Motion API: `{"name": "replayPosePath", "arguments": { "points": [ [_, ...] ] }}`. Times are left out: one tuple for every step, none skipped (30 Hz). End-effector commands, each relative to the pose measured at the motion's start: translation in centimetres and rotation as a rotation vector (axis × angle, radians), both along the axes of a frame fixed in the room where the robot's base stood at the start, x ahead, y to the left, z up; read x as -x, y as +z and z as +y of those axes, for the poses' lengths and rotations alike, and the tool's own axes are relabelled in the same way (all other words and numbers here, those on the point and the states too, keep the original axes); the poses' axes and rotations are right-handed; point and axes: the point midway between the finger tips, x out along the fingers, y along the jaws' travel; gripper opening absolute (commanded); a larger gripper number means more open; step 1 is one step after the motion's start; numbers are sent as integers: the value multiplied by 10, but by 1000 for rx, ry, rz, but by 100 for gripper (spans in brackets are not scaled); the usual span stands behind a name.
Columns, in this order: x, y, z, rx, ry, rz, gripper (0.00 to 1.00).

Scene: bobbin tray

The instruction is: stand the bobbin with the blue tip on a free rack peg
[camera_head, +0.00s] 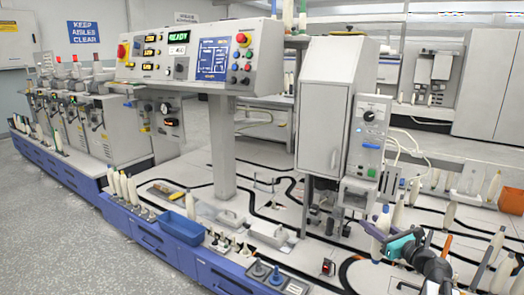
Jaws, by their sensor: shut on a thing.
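My gripper (388,240) is at the lower right, with teal and orange parts showing at its end. It is shut around a pale bobbin (384,220) that shows bluish-purple at the top. The picture is too small to tell its tip colour for sure or exactly where the jaws grip it. A purple piece (371,231) sits just left of the jaws; I cannot tell what it is. Short pegs (240,248) stand on the blue bench at the lower middle.
A blue bin (180,228) sits on the bench. A grey post (222,150) and a tall cabinet (325,110) rise behind.

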Motion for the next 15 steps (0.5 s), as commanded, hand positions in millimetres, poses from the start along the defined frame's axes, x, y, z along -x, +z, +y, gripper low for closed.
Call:
{"name": "replayPosePath", "arguments": {
  "points": [
    [5, 0, 21, -2, 45, -1, 12],
    [8, 0, 33, -3, 73, -2, 12],
    [11, -1, 48, -3, 110, -2, 12],
    [14, -1, 59, -4, 136, -4, 12],
    [18, -1, 71, -6, 165, -4, 12],
    [22, -1, 85, -7, 202, -5, 12],
    [26, -1, 96, -8, 229, -6, 12],
    [30, -1, 107, -9, 257, -7, 12],
    [36, -1, 121, -11, 294, -8, 12],
    [40, -1, 130, -12, 318, -9, 12],
    [44, -1, 140, -13, 345, -10, 12],
    [49, -1, 152, -13, 377, -11, 12],
    [53, -1, 159, -14, 397, -11, 12],
    [57, -1, 167, -15, 420, -13, 12],
    [62, -1, 176, -16, 446, -13, 12]
  ]
}}
